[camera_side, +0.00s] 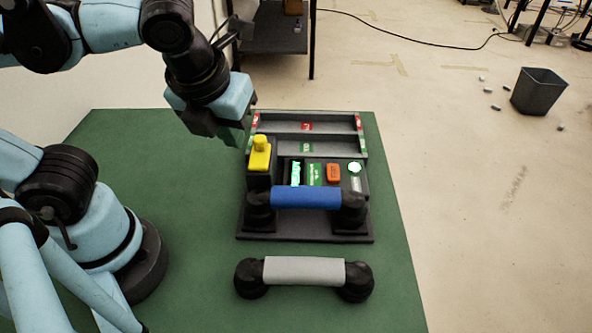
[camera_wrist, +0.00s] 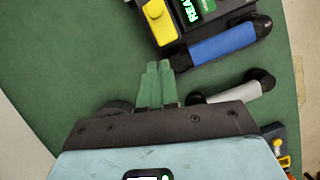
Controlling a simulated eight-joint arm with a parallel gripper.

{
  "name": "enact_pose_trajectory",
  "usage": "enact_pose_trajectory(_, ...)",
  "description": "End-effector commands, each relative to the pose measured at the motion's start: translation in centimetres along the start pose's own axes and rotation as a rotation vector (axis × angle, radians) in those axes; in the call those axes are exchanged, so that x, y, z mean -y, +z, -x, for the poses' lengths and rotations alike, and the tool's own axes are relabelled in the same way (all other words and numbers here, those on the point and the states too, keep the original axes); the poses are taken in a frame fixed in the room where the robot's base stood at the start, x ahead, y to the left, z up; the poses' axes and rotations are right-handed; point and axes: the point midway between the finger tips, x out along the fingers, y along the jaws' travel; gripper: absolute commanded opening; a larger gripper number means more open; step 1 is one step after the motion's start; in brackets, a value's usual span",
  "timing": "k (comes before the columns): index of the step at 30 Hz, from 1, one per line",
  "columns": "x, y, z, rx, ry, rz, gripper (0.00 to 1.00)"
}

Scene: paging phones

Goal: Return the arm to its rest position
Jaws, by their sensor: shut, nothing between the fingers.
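My gripper (camera_side: 232,136) is above the green table, just left of the paging station's back left corner. In the wrist view its two green fingers (camera_wrist: 158,68) are together with nothing between them. The dark paging station (camera_side: 305,229) stands on the table, with a yellow piece (camera_side: 260,153) at its left, an orange button (camera_side: 333,173) and lit green panels. A blue-gripped handset (camera_side: 306,197) lies across the station's front; it also shows in the wrist view (camera_wrist: 222,44). A grey-gripped handset (camera_side: 304,270) lies on the table in front of the station.
The green table (camera_side: 395,290) is bare between the station and my arm's base. A dark shelf (camera_side: 275,45) stands behind the table. A dark bin (camera_side: 538,91) stands on the floor at right, with several small scraps around it.

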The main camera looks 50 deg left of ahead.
Motion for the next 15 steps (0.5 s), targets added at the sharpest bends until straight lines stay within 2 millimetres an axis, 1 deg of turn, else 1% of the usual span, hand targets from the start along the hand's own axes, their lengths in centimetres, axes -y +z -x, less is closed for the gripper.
enact_pose_trajectory(3, 0.0, 0.1, -1.5, 0.000, 0.000, 0.003, 0.00)
enact_pose_trajectory(12, 0.0, 0.0, -4.9, -0.001, 0.000, 0.003, 0.00)
enact_pose_trajectory(15, 0.0, 0.7, -5.8, -0.001, 0.000, 0.006, 0.00)
